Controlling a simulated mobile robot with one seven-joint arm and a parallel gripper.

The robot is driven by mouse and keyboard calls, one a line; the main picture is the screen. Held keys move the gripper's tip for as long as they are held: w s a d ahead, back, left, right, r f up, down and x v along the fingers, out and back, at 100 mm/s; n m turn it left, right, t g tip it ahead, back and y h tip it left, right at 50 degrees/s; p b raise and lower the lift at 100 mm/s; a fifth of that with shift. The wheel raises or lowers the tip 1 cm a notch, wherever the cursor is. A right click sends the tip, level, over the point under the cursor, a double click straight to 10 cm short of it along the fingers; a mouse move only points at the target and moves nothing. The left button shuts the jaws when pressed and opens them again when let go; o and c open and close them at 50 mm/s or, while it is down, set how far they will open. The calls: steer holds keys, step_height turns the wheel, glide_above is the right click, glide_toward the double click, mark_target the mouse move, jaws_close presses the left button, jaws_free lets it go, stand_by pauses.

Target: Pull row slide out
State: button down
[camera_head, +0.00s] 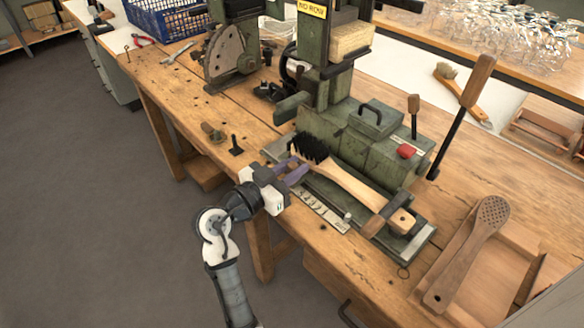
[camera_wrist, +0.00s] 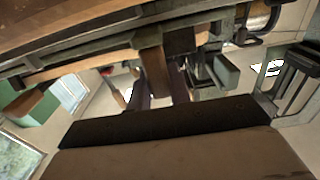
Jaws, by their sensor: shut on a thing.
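The green tufting machine (camera_head: 345,130) stands on the wooden bench. A brush (camera_head: 350,185) with black bristles at its left end lies along the machine's front bed. A pale numbered strip (camera_head: 320,207) runs along the bed's front edge. My gripper (camera_head: 296,168), with purple fingers, reaches in from the front at the bristle end. In the wrist view, my gripper (camera_wrist: 160,97) is shut on a brown block that I take as the row slide's grip (camera_wrist: 152,65). In the head view, the fingers hide that grip.
A wooden paddle with holes (camera_head: 470,245) lies in a tray at the right. A lever with a wooden handle (camera_head: 475,85) and a red button (camera_head: 406,151) are on the machine's right. Small metal parts (camera_head: 213,133) lie left of it. Open floor lies in front.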

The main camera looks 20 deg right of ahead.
steer(key=c, duration=1.3)
jaws_free()
steer(key=shift+s+d, duration=0.1)
steer(key=shift+s, duration=0.2)
steer(key=shift+a, duration=0.35)
steer(key=b+v, duration=0.2)
steer(key=v, duration=1.1)
steer(key=shift+a+b, duration=0.1)
steer(key=shift+b, duration=0.3)
